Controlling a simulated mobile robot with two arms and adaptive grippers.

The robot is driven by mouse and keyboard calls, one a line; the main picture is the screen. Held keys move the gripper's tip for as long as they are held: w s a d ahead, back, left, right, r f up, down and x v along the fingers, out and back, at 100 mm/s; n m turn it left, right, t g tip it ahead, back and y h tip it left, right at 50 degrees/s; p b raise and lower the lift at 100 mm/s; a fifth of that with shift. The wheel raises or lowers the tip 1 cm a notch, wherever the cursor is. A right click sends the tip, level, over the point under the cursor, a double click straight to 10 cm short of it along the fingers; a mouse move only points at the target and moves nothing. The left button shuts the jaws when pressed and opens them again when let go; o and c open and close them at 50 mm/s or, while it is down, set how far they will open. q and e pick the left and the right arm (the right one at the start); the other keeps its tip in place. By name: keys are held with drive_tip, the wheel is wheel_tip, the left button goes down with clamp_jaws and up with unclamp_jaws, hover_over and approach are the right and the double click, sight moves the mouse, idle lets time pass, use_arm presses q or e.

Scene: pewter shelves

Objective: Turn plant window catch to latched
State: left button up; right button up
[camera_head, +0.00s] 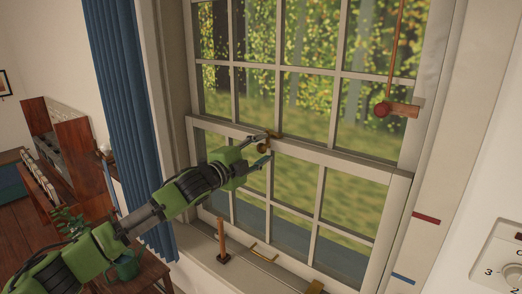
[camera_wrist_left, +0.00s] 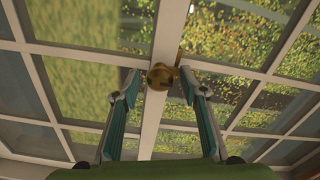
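The window catch (camera_head: 262,149) is a small brass piece on the rail where the upper and lower window sashes meet. In the left wrist view its round brass knob (camera_wrist_left: 160,75) sits at the centre, with a thin brass part behind it at the right. My left gripper (camera_head: 270,146) is at the catch, with its fingers spread. In the left wrist view the teal fingers stand on either side of the knob, with small gaps at both tips. The gripper partly hides the catch in the head view. My right gripper is not in view.
A red knob on a wooden piece (camera_head: 382,109) is at the right window frame. A wooden-handled tool (camera_head: 222,240) and brass pieces (camera_head: 262,252) are on the sill. A blue curtain (camera_head: 128,110) hangs left. A potted plant (camera_head: 128,263) stands below my arm.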

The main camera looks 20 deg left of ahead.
use_arm(q)
drive_tip(key=shift+s, duration=0.1)
drive_tip(key=v, duration=1.1)
drive_tip(key=shift+s+a, duration=0.15)
drive_tip(key=shift+s, duration=0.25)
